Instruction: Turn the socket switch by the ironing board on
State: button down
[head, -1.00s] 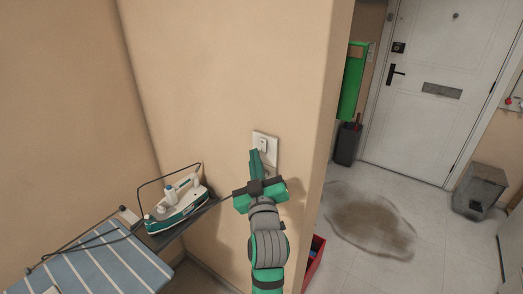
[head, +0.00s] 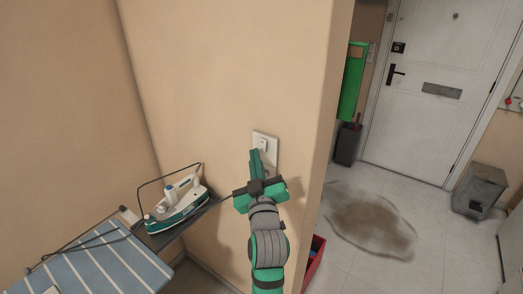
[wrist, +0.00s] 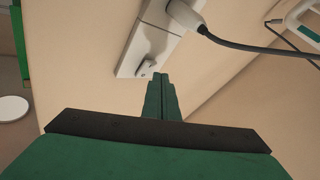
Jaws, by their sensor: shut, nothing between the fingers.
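The white socket plate (head: 271,139) is on the beige wall to the right of the ironing board (head: 95,268). In the wrist view the plate (wrist: 133,62) carries a small switch (wrist: 147,66) and a plug (wrist: 186,14) with a grey cable. My gripper (head: 255,153) is shut and empty, its green fingers pointing at the plate. In the wrist view the fingertips (wrist: 160,76) are just beside the switch; I cannot tell whether they touch it. In the head view my gripper hides the plate's lower left part.
An iron (head: 178,203) rests on the board's end stand at the left, close to the wall. The wall's corner edge lies just right of the socket. A red box (head: 315,262) stands on the floor by the corner. A grey bin (head: 480,190) is near the door.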

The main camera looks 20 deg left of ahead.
jog(key=shift+w, duration=0.15)
jog(key=shift+w+d, duration=0.15)
jog(key=shift+w, duration=0.1)
jog(key=shift+w+d, duration=0.1)
jog(key=shift+w, duration=0.15)
dwell(0.6)
jog(key=shift+s, duration=0.1)
jog(key=shift+s+a, duration=0.25)
jog(key=shift+s, duration=0.35)
jog(key=s, duration=0.1)
jog(key=s+a, duration=0.1)
jog(key=s, duration=0.2)
jog(key=shift+s+a+r, duration=0.3)
jog(key=shift+a, duration=0.05)
dwell(0.4)
jog(key=shift+f, duration=0.1)
